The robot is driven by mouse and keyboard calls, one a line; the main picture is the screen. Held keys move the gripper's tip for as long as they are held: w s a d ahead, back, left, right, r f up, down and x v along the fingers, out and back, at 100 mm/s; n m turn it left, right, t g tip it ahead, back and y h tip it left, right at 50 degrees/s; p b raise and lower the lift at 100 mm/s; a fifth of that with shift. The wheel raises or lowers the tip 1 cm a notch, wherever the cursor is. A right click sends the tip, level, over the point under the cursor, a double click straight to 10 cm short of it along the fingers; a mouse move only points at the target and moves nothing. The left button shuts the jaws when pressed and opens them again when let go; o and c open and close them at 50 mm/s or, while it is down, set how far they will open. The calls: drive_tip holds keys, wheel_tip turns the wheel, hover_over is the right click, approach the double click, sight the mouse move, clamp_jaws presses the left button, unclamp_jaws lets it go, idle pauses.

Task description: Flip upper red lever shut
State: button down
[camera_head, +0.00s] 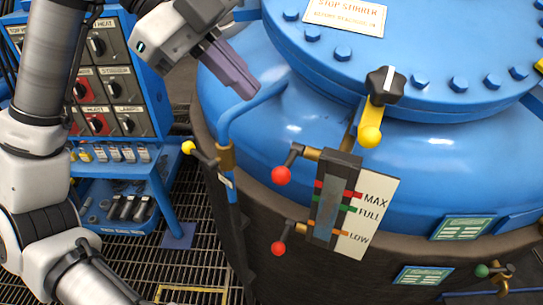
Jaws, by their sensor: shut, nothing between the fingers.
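The upper red lever (281,175) has a red ball knob on a short dark arm. The arm slants down and left from a brass fitting at the top of the level gauge (328,205). My gripper (246,90) is at the top centre-left, its fingers together and pointing down and right. It appears above and left of the upper red lever, apart from it, over the blue vessel's shoulder. A lower red lever (278,248) hangs similarly from the gauge's bottom fitting. Nothing hides the upper knob.
A blue pipe (240,112) with a yellow-knobbed lever (188,147) runs left of the gauge. A black knob (385,85) with a yellow lever (370,136) sits at the blue vessel's (300,70) rim. A blue control panel (158,90) stands at left, above grating.

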drive_tip(key=shift+w+a+f+n+y, duration=0.1)
drive_tip(key=shift+a+f+n+y, duration=0.1)
drive_tip(key=shift+a+n+y, duration=0.4)
drive_tip(key=p, duration=0.3)
hover_over(273, 174)
drive_tip(key=f, duration=1)
drive_tip(key=shift+s+d+f, duration=0.1)
drive_tip(key=shift+s+f, duration=0.1)
drive_tip(key=shift+s, duration=0.05)
drive_tip(key=shift+w+f, duration=0.2)
drive_tip(key=shift+f, duration=0.65)
